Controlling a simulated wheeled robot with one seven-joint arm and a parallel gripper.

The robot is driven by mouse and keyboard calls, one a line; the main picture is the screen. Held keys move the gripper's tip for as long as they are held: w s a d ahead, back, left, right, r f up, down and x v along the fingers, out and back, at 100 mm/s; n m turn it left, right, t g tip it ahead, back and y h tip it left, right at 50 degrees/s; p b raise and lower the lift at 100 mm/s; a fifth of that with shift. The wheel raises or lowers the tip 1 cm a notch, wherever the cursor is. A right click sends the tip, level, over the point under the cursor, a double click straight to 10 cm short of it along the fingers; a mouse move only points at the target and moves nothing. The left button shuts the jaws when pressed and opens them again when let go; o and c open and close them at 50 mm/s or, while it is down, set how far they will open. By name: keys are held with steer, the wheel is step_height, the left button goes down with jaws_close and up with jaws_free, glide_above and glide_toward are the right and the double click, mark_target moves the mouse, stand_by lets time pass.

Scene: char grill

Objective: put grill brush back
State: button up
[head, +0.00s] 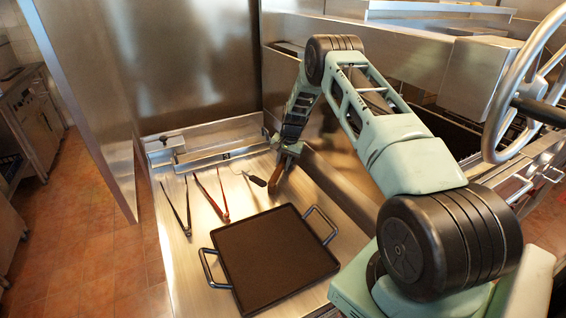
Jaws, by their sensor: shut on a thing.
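My gripper (287,158) is over the back right part of the steel side counter. It is shut on a brown piece, the grill brush (276,180), which hangs down and slants below the fingers. The gripper and arm hide its upper part. I cannot tell whether its lower end touches the counter.
A dark square griddle pan (272,262) with two side handles lies in front on the counter (172,252). Black tongs (177,208), red tongs (211,197) and a dark-handled hook tool (254,180) lie left of the brush. A ledge (215,140) and steel walls enclose the back.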

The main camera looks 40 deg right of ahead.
steer(key=shift+f, duration=0.2)
steer(key=o, duration=0.9)
steer(key=shift+r, duration=0.1)
steer(key=shift+r, duration=0.1)
